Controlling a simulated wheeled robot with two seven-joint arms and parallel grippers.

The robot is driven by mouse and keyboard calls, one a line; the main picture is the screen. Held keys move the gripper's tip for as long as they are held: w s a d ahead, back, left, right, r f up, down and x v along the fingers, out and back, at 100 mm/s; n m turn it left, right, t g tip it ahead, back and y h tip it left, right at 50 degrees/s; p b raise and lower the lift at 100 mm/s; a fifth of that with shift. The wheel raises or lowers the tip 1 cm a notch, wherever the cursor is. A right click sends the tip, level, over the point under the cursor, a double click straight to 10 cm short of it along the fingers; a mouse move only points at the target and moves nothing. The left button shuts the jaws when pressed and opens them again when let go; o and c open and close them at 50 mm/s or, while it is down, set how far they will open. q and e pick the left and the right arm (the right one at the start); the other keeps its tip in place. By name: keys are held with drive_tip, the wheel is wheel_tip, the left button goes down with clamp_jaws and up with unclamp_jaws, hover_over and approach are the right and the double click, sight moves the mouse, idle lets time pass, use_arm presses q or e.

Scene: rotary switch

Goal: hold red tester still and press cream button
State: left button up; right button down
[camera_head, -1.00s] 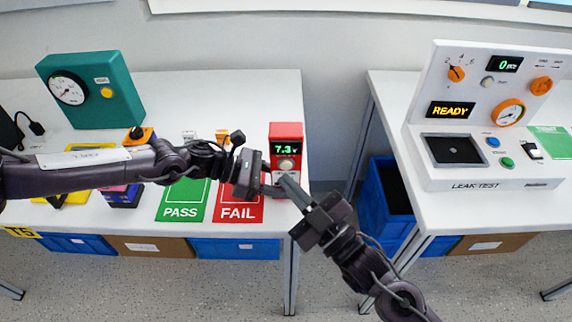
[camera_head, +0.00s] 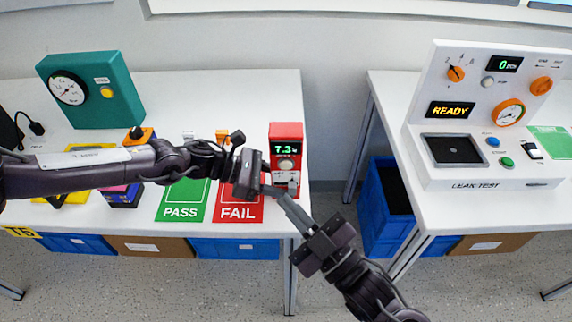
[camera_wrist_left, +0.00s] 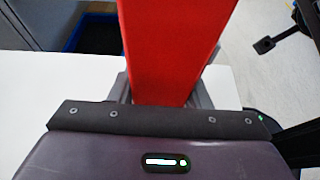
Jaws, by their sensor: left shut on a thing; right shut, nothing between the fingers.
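The red tester (camera_head: 288,130) stands upright near the right end of the left table. Its display shows green "7.3 v", and the round cream button (camera_head: 286,165) is on its front below that. My left gripper (camera_head: 280,184) comes in from the left and is shut on the tester's lower part. In the left wrist view the red tester body (camera_wrist_left: 170,50) is between its fingers. My right gripper (camera_head: 277,194) is shut and empty, its tip in front of and below the cream button. The tip overlaps the left fingers in the picture; I cannot tell whether they touch.
Green PASS (camera_head: 183,205) and red FAIL (camera_head: 240,210) mats lie left of the tester. A teal gauge box (camera_head: 92,90) stands at the back left. The leak-test panel (camera_head: 480,110) is on the right table (camera_head: 480,215), across a gap holding a blue bin (camera_head: 385,235).

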use_arm(q)
drive_tip(key=o, duration=1.1)
